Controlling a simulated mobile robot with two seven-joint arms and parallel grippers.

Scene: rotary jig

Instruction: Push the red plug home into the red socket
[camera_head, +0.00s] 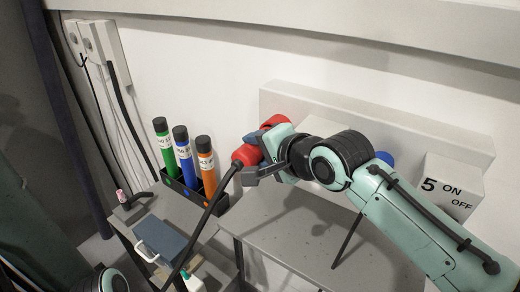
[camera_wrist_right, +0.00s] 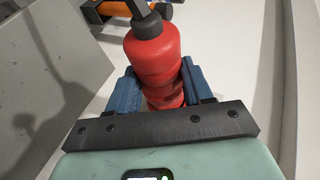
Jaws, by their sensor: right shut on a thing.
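The red plug (camera_head: 243,155) is in the middle of the head view, with a black cable trailing down from it. My right gripper (camera_head: 265,150) is shut on the plug, its blue fingers on both sides of it. In the right wrist view the plug (camera_wrist_right: 152,48) stands out from between the fingers, its black cable end away from the palm. A red part, which looks like the red socket (camera_head: 274,121), shows just behind the gripper at the pale panel. The gripper hides the place between plug and socket, so I cannot tell whether they touch.
A blue socket (camera_head: 385,158) shows partly behind my right arm. A box marked 5 ON OFF (camera_head: 453,188) is at the right. A black rack (camera_head: 184,188) with green, blue and orange bottles stands left of the plug. The grey bench top (camera_head: 300,235) below is mostly clear.

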